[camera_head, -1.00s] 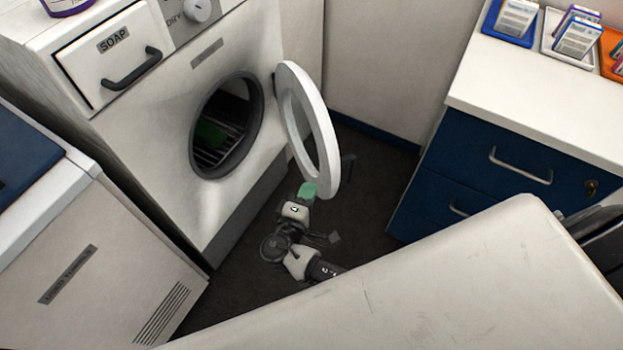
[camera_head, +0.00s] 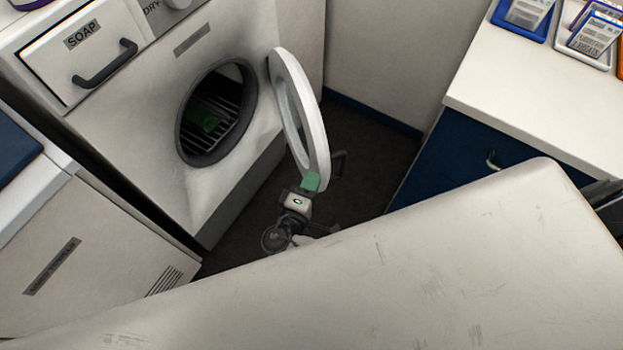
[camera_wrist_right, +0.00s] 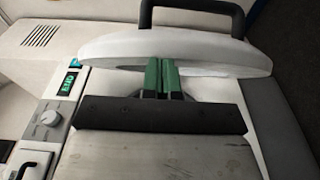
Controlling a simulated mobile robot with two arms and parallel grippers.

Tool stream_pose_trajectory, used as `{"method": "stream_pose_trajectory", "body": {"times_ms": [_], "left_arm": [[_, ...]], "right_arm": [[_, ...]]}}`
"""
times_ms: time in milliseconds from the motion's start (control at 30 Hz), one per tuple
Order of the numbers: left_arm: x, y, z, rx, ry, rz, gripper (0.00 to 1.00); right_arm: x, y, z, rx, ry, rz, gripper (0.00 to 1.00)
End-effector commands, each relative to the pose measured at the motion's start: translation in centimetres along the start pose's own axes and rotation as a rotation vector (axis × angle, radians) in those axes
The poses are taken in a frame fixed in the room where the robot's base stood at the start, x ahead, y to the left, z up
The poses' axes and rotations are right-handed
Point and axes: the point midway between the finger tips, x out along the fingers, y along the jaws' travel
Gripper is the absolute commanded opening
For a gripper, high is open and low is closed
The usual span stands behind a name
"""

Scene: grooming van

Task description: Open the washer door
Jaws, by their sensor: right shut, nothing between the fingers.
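The washer door (camera_head: 312,140) is a white ring standing wide open, swung out to the right of the washer's dark round opening (camera_head: 183,140). My right gripper (camera_head: 311,182), with green fingertips, is at the door's lower edge; it is shut and empty. In the right wrist view the shut green fingers (camera_wrist_right: 163,78) overlap the near face of the white door (camera_wrist_right: 110,50). The dark door handle (camera_wrist_right: 190,8) shows beyond the door, apart from the fingers. I cannot tell whether the fingers touch the door. My left gripper is out of view.
A pale, scuffed surface (camera_head: 400,260) fills the foreground and hides part of my right arm. A blue drawer cabinet with a white top (camera_head: 530,110) stands at the right. A soap drawer (camera_head: 60,65) is on the washer's upper left. Dark floor (camera_head: 365,150) lies between washer and cabinet.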

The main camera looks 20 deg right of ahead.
Motion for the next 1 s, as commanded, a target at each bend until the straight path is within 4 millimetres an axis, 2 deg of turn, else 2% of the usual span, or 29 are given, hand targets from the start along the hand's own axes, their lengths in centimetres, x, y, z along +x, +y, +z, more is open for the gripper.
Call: {"method": "stream_pose_trajectory", "body": {"times_ms": [233,433,700,900,1000], "left_arm": [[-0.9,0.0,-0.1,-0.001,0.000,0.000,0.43],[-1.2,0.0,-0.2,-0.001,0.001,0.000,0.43],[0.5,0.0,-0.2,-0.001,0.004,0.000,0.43],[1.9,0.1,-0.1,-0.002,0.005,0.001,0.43],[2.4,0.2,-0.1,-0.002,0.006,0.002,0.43]], "right_arm": [[2.2,0.2,2.5,-0.006,0.067,0.003,0.00],[6.1,0.1,6.2,-0.008,0.187,0.006,0.00],[12.4,-0.3,10.3,-0.006,0.364,0.004,0.00],[16.0,-0.3,12.0,-0.001,0.396,0.002,0.00],[17.2,-0.2,12.5,-0.001,0.396,0.002,0.00]]}}
